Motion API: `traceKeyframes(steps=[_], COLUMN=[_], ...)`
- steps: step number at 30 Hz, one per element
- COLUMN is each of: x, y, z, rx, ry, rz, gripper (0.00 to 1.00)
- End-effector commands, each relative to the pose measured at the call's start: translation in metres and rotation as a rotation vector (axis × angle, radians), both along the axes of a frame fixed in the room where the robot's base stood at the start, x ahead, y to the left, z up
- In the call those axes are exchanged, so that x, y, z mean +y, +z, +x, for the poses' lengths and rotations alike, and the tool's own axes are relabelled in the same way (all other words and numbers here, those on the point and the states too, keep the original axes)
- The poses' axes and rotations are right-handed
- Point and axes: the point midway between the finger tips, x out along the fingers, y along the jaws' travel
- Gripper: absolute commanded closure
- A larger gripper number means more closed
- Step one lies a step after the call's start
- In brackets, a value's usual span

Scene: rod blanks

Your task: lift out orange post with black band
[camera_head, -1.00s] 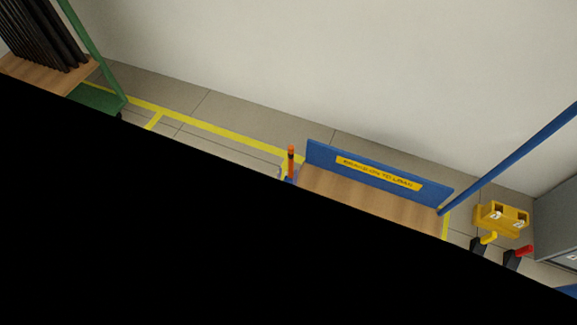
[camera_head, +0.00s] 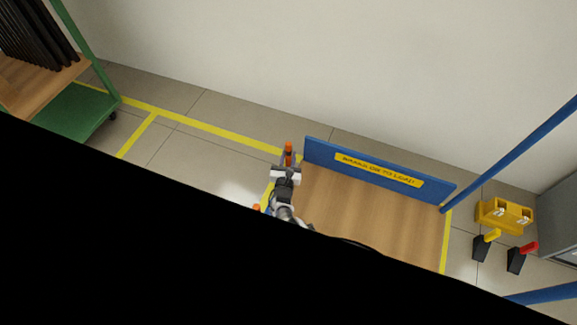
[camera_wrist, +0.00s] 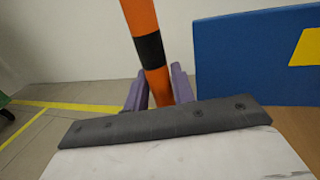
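The orange post with a black band stands between the two fingers of my gripper (camera_wrist: 158,88) in the wrist view. The black band (camera_wrist: 149,47) sits just above the fingertips, with more orange (camera_wrist: 139,15) above it. One purple-grey finger lies on each side of the post, close to it. I cannot tell whether both touch it. In the head view the orange top of the post (camera_head: 289,147) shows at the left end of a blue board, with my gripper (camera_head: 288,161) around it. The post's lower end is hidden.
The blue board (camera_head: 375,157) with a yellow label edges a wooden deck (camera_head: 370,205) to the right. A blue rail (camera_head: 510,155) rises at right. A green cart (camera_head: 85,110) with dark rods stands far left. Black covers the lower head view.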

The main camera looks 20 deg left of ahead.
Motion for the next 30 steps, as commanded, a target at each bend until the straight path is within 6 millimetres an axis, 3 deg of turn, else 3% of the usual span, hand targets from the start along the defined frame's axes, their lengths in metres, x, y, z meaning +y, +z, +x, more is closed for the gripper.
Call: traceKeyframes(steps=[4,17,30], x=[0.0,0.0,0.0], y=[0.0,0.007,0.055], z=[0.0,0.0,0.0], rx=[0.0,-0.001,-0.003], ry=[0.0,0.0,-0.001], rz=[0.0,0.001,0.002], gripper=[0.92,0.92,0.92])
